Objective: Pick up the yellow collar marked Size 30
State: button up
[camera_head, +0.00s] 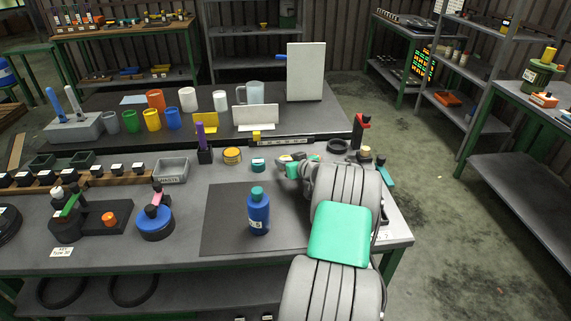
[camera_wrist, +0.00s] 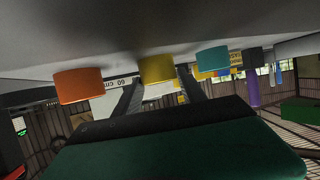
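In the wrist view, which looks upside down, a small yellow collar (camera_wrist: 157,69) lies between an orange one (camera_wrist: 79,86) and a teal one (camera_wrist: 212,61). My gripper (camera_wrist: 158,88) has its two dark fingers apart, with the yellow collar in line with the gap. I cannot tell if they touch it. In the head view my gripper (camera_head: 291,161) is low over the table, and the arm hides much there. The teal collar (camera_head: 258,165) and a wider yellow-orange ring (camera_head: 232,155) stand to its left. I see no readable size mark on any collar.
A blue bottle (camera_head: 258,213) stands on the dark mat (camera_head: 222,225) in front. A purple-topped holder (camera_head: 203,150) is left of the rings. A ruler strip (camera_head: 285,141) runs behind my gripper. A dark ring (camera_head: 338,146) and a red-topped tool (camera_head: 361,130) are right.

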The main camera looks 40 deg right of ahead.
grip_shut()
dwell(0.3)
jog(key=shift+r, duration=0.15)
